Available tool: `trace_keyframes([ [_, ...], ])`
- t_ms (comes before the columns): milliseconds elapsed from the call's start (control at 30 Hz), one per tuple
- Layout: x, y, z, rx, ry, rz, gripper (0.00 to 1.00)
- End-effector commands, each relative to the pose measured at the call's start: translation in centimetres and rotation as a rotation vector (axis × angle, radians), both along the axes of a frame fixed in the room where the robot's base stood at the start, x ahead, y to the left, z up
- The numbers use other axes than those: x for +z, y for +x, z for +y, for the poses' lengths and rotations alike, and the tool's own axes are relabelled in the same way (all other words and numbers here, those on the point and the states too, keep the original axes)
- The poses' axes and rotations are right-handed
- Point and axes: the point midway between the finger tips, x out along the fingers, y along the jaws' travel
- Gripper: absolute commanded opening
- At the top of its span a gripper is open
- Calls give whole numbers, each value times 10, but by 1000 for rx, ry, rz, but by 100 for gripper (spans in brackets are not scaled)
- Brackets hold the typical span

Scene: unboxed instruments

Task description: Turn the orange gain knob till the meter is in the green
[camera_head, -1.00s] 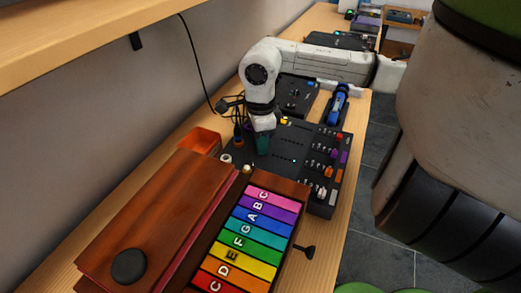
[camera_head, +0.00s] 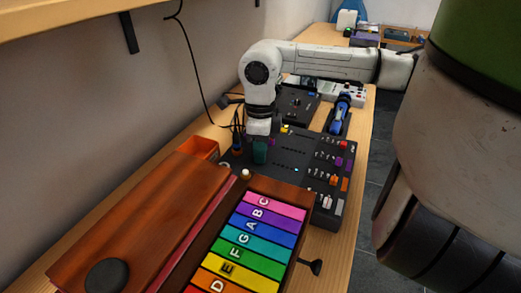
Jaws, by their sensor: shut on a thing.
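The black mixer panel (camera_head: 290,176) lies on the bench beyond the xylophone. My gripper (camera_head: 261,152), with teal fingers, points down at the mixer's left part. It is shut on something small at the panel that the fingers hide. I cannot make out the orange gain knob itself. Orange caps (camera_head: 344,184) show among the coloured controls at the mixer's right side.
A xylophone (camera_head: 252,240) with rainbow bars and a brown wooden case (camera_head: 140,225) fill the near bench. An orange bin (camera_head: 198,148) stands left of the mixer, with black cables (camera_head: 238,125) near the gripper. A blue tool (camera_head: 341,110) lies behind the mixer.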

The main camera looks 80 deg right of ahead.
Motion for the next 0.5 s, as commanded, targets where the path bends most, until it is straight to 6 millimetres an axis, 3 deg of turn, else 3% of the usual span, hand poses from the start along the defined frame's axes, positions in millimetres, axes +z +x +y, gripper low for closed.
trace_keyframes([
  [167,1,1,0,2,0,-3,0],
  [200,1,1,0,2,0,-3,25],
  [433,0,0,0,2,0,-1,47],
  [500,0,0,0,2,0,-1,48],
])
